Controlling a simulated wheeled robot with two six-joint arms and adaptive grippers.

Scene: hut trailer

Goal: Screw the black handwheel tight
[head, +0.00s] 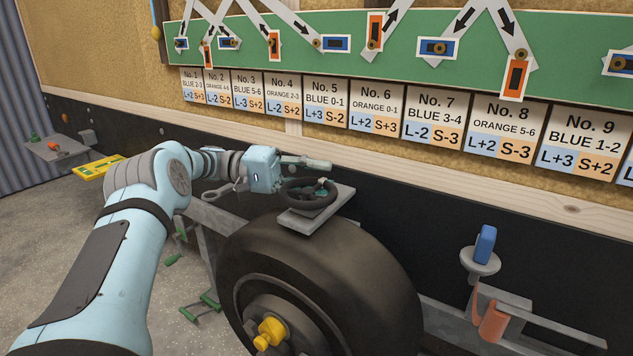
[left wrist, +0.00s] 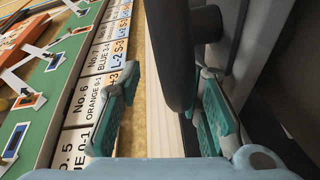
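The black handwheel (head: 296,202) lies flat above a grey plate (head: 301,222) on top of the big black tyre. My left gripper (head: 322,176) reaches it from the left. One finger shows beyond the wheel, and a teal fingertip shows over its ring. In the left wrist view the handwheel's dark rim (left wrist: 170,45) comes down between the two teal fingers of my left gripper (left wrist: 167,90). The fingers are wide apart, with a gap to the rim on the left side. Any contact on the right side is unclear. My right gripper is not in view.
The tyre (head: 330,265) fills the space below the wheel. A wooden rail (head: 395,174) and a wall with number cards (head: 431,118) stand close behind. A wrench-like tool (head: 222,193) is left of the gripper. A blue-handled part (head: 486,244) stands at right.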

